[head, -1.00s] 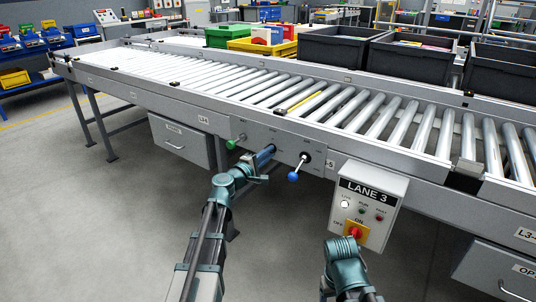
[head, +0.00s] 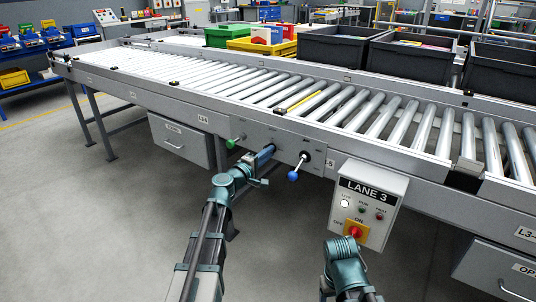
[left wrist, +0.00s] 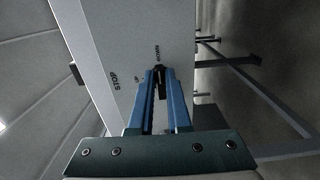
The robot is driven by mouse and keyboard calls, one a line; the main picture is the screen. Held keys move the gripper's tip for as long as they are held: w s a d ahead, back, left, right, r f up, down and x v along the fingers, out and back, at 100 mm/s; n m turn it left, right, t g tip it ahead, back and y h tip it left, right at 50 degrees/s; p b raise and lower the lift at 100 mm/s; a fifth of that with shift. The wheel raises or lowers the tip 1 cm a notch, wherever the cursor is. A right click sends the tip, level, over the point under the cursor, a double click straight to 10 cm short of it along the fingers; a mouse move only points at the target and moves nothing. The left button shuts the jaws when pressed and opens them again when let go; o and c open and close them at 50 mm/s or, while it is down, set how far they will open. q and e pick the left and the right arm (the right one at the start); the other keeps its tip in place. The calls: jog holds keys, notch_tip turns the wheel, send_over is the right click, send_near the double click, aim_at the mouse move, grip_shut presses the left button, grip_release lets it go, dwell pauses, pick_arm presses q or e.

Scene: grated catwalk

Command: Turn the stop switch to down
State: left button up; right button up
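The stop switch shows in the left wrist view as a small black lever (left wrist: 161,88) on a pale grey panel (left wrist: 125,45). The panel carries the printed words STOP, UP and DOWN; the lever's far end lies close to the word DOWN. My left gripper (left wrist: 160,80) has its two blue fingers close on either side of the lever and appears shut on it. In the head view my left gripper (head: 264,154) is at the conveyor's front panel, between two knobs, and hides the switch. Only my right arm's teal wrist shows at the bottom; its fingers do not show.
A green-knobbed lever (head: 232,143) is just left of my left gripper, and a blue-knobbed lever (head: 294,175) just right. The LANE 3 box (head: 369,204) with a red-and-yellow switch hangs further right. The roller conveyor (head: 290,90) runs above. Floor at left is clear.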

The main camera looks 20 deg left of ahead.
pick_arm(q)
jog(key=o, duration=0.4)
jog(key=shift+o, duration=0.2)
jog(key=v, duration=1.4)
jog(key=shift+w, duration=0.1)
jog(key=s+d+f+m+g+h+p, duration=0.1)
jog(key=s+d+f+m+g, duration=0.2)
jog(key=d, duration=0.4)
jog(key=s+d+f+m+g+h, duration=0.1)
jog(key=s+d+f+m+g, duration=0.1)
jog(key=d+f+m+g, duration=0.35)
jog(key=s+d+f+m+g+h+p, duration=0.1)
jog(key=s+d+f+m+g, duration=0.1)
jog(key=d, duration=0.6)
jog(key=s+f+m+g+y+p, duration=0.1)
jog(key=s+f+m+g+y, duration=0.3)
jog(key=s, duration=0.4)
jog(key=s+f+m+g+y+p, duration=0.1)
jog(key=s+f+m+g+y, duration=0.25)
jog(key=s+y, duration=0.3)
notch_tip(320, 180, up, 38)
jog(key=p, duration=3.7)
jog(key=shift+s+t+p, duration=0.3)
jog(key=shift+t, duration=0.1)
